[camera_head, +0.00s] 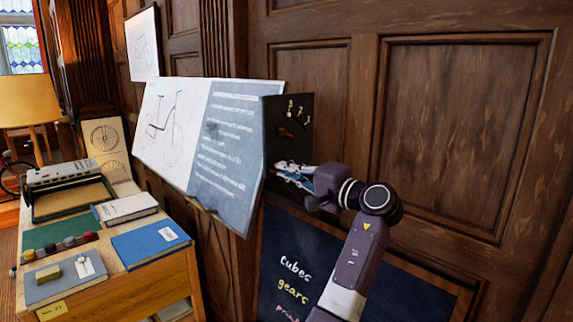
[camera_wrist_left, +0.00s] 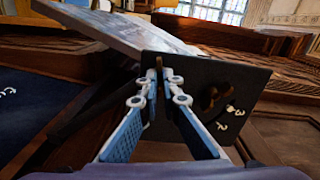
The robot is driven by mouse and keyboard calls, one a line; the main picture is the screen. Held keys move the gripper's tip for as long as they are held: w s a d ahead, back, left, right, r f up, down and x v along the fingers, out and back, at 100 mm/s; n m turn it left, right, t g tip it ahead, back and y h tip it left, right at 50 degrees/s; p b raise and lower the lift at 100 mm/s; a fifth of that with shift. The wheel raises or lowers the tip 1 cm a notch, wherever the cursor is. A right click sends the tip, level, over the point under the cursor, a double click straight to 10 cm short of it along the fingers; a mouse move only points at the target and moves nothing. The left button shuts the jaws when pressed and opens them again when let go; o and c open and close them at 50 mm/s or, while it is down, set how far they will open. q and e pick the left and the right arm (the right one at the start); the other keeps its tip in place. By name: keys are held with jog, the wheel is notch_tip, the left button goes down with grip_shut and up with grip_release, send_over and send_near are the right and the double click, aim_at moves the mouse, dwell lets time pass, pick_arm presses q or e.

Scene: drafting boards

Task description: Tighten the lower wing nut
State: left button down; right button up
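The black side panel (camera_head: 283,155) is at the right end of the tilted drafting board (camera_head: 228,150). One brown wing nut (camera_head: 285,132) shows on it below the white numbers, and it also shows in the left wrist view (camera_wrist_left: 210,97). My left gripper (camera_head: 284,170) is at the panel's lower part. In the left wrist view its fingertips (camera_wrist_left: 158,76) are almost together, with a thin brown piece of the lower wing nut (camera_wrist_left: 159,63) between them. The fingers hide most of that nut, so its tightness cannot be seen. My right gripper is not in view.
A dark chalkboard (camera_head: 285,265) with writing stands below the drafting board, behind my left arm. A wooden desk (camera_head: 165,258) with books and a typewriter-like machine (camera_head: 68,180) is at the left. Wood-panelled wall is close behind.

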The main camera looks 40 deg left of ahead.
pick_arm(q)
jog(key=shift+r+m+p, duration=0.2)
jog(key=shift+m+p, duration=0.2)
jog(key=shift+m, duration=0.3)
jog(key=c, duration=2)
grip_release()
jog(key=shift+w+f, duration=0.1)
jog(key=shift+f, duration=0.1)
jog(key=shift+o, duration=0.2)
jog(key=shift+d, duration=0.2)
jog(key=s+d, duration=0.1)
jog(key=d, duration=1)
jog(key=shift+d, duration=0.35)
